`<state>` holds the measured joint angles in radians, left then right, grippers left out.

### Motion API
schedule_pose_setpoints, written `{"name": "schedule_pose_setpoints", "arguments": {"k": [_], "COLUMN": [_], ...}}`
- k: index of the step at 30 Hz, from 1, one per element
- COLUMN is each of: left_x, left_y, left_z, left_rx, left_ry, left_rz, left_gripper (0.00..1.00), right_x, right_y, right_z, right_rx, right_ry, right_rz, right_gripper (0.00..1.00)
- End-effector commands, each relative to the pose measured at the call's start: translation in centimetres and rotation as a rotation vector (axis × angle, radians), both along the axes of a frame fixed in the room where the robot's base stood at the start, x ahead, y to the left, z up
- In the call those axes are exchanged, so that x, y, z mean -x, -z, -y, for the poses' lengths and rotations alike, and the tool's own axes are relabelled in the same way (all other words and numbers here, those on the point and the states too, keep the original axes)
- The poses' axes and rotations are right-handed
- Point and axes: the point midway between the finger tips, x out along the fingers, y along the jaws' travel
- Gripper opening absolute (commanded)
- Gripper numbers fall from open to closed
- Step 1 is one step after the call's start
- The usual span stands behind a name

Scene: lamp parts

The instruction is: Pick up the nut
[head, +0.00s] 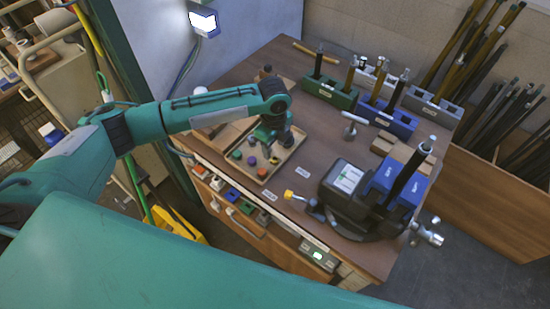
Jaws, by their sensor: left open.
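My left gripper (274,154) comes down from above over a light wooden tray (286,158) on the workbench. It is open, with its fingertips low among small coloured pieces. These include a blue-purple piece (252,160), a green piece (237,154) and an orange piece (262,172). A small yellow-and-dark piece lies close to the fingertips, partly hidden by them. The pieces are too small for me to tell which one is the nut. I see nothing held between the fingers. My right gripper is not in view.
On the workbench (325,132) a black vise-like device (345,190) stands to the right of the tray. Green (328,95), blue (385,121) and grey (433,106) blocks holding upright tools stand behind. A yellow-tipped part (289,194) lies near the front edge.

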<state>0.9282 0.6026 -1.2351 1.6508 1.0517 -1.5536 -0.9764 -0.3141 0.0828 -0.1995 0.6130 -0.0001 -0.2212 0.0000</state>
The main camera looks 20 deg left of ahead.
Motion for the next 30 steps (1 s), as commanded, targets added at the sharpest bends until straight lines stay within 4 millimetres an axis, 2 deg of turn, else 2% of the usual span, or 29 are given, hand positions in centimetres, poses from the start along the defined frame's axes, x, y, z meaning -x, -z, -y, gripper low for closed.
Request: {"name": "schedule_pose_setpoints", "arguments": {"k": [5,8,12,15,22,23,27,30], "left_x": [0.0,0.0,-0.2,-0.1,-0.1,-0.1,-0.2,-0.2], "left_y": [1.1,2.6,4.7,5.4,5.6,5.6,5.6,5.6], "left_z": [0.1,0.2,0.2,0.2,0.2,0.2,0.2,0.2], "left_rx": [-0.001,-0.001,-0.002,-0.001,-0.001,-0.001,-0.001,-0.001], "left_ry": [0.000,-0.001,-0.001,0.001,0.001,0.001,0.000,0.000], "left_rz": [-0.001,-0.003,0.000,-0.001,0.000,0.000,0.000,0.000], "left_gripper": [0.50,0.50,0.50,0.50,0.50,0.46,0.19,0.02], "right_x": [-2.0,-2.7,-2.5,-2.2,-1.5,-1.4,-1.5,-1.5], "right_y": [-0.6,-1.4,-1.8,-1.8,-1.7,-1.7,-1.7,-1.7], "right_z": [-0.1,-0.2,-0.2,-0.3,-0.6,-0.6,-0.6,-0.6], "right_rx": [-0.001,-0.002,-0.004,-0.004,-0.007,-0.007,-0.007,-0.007], "right_ry": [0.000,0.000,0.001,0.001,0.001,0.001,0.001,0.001], "right_rz": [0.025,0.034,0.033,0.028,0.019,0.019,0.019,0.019], "right_gripper": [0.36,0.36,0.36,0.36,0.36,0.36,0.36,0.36]}}
